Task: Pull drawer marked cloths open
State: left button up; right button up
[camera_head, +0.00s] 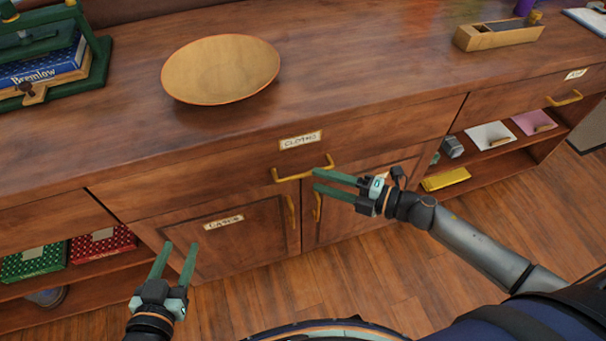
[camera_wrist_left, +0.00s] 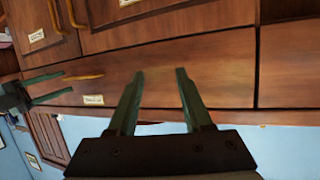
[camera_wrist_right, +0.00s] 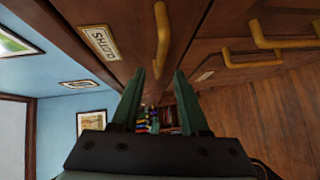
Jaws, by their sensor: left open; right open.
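The drawer marked CLOTHS (camera_head: 245,160) is shut, flush in the cabinet front below the countertop. Its label (camera_head: 300,140) sits above a brass bar handle (camera_head: 302,175). My right gripper (camera_head: 317,181) is open and empty, its fingertips close to the right end of that handle; I cannot tell whether they touch. In the right wrist view the handle (camera_wrist_right: 161,40) shows just beyond the fingertips, with the label (camera_wrist_right: 100,41) to its left. My left gripper (camera_head: 180,245) is open and empty, low in front of the lower left door. The left wrist view also shows the handle (camera_wrist_left: 83,77).
A wooden bowl (camera_head: 221,69), a wooden plane (camera_head: 498,33) and a green press (camera_head: 60,55) stand on the countertop. Open shelves lie either side. The floor in front is clear.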

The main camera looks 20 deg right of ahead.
aim_at(306, 176)
jog(key=x, duration=0.4)
jog(key=shift+w+a, duration=0.25)
jog(key=shift+a, duration=0.05)
pick_arm(q)
jog(key=shift+w+r+t, duration=0.3)
jog(key=shift+r, duration=0.45)
jog(key=shift+w+r+t, duration=0.25)
jog(key=shift+r+t, duration=0.05)
jog(key=shift+r, duration=0.4)
pick_arm(e)
jog(key=shift+w+a+f, duration=0.1)
jog(key=shift+w+a, duration=0.1)
jog(key=shift+c, duration=0.3)
pick_arm(q)
jog(key=shift+f, duration=0.15)
pick_arm(e)
grip_shut()
